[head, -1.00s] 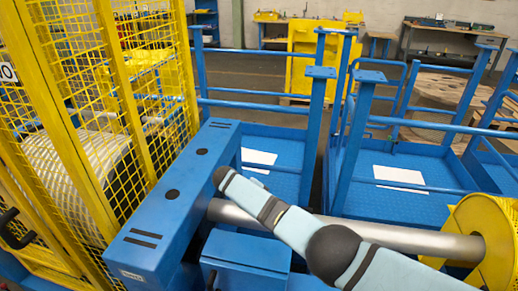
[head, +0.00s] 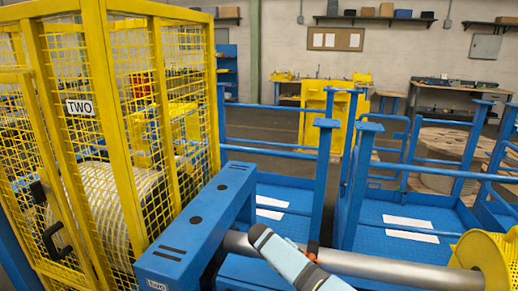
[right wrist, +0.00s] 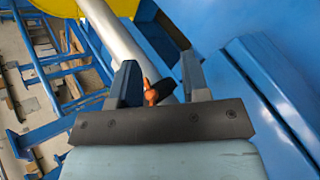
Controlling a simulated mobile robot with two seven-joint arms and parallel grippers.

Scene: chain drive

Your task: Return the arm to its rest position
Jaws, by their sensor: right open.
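My right arm (head: 290,262), light blue with dark bands, comes in at the bottom of the head view and crosses in front of a grey shaft. My right gripper (right wrist: 158,82) shows in the right wrist view with its two dark fingers apart. A small orange piece with a dark part (right wrist: 151,95) appears between the fingers; I cannot tell whether they touch it. A small orange piece (head: 313,250) also shows beside my arm in the head view. The right fingers cannot be made out in the head view. My left gripper is not in view.
A yellow mesh cage (head: 118,110) marked TWO stands at the left, beside a blue housing (head: 195,228). The grey shaft (head: 385,266) runs to a yellow flange (head: 486,255). Blue railings and posts (head: 322,180) stand behind, over blue platforms.

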